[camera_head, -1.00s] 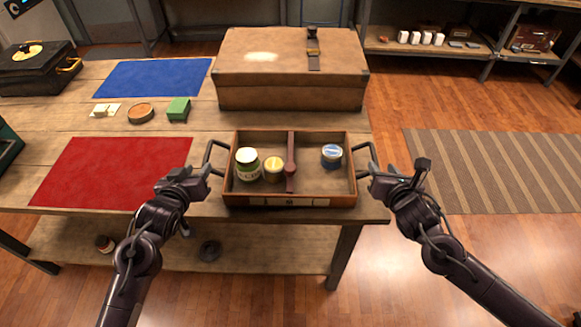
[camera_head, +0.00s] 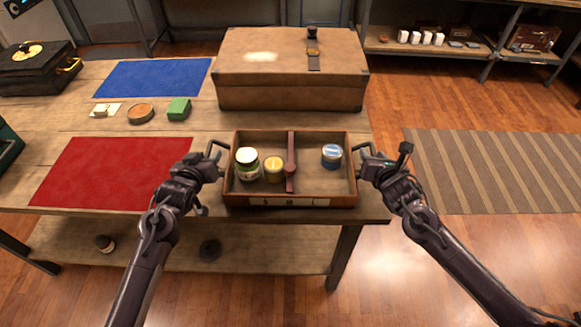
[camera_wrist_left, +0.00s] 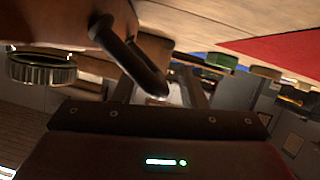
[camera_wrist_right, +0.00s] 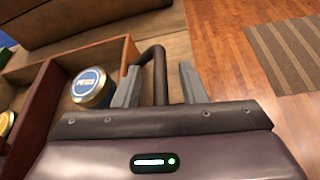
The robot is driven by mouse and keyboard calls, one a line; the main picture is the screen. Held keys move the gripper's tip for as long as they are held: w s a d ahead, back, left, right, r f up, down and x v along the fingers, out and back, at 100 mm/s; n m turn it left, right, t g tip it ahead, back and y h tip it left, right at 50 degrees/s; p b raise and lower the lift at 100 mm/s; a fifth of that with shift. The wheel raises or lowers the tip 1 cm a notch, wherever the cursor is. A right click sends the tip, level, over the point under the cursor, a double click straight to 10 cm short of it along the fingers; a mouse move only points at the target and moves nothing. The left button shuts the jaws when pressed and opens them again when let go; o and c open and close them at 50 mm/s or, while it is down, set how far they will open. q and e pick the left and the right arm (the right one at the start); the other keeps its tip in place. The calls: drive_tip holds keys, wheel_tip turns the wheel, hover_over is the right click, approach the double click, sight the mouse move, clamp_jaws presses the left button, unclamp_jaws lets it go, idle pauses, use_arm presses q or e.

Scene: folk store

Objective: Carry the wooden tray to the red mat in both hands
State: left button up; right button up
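The wooden tray (camera_head: 255,200) rests level on the table near its front edge, right of the red mat (camera_head: 108,172). In the head view, the fingertips are hard to make out.
A large brown case (camera_head: 290,85) stands behind the tray. A blue mat (camera_head: 152,77) lies at the back left. The red mat is bare.

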use_arm(q)
drive_tip(key=shift+c, duration=0.5)
use_arm(e)
drive_tip(key=shift+c, duration=0.5)
use_arm(q)
clamp_jaws()
use_arm(e)
clamp_jaws()
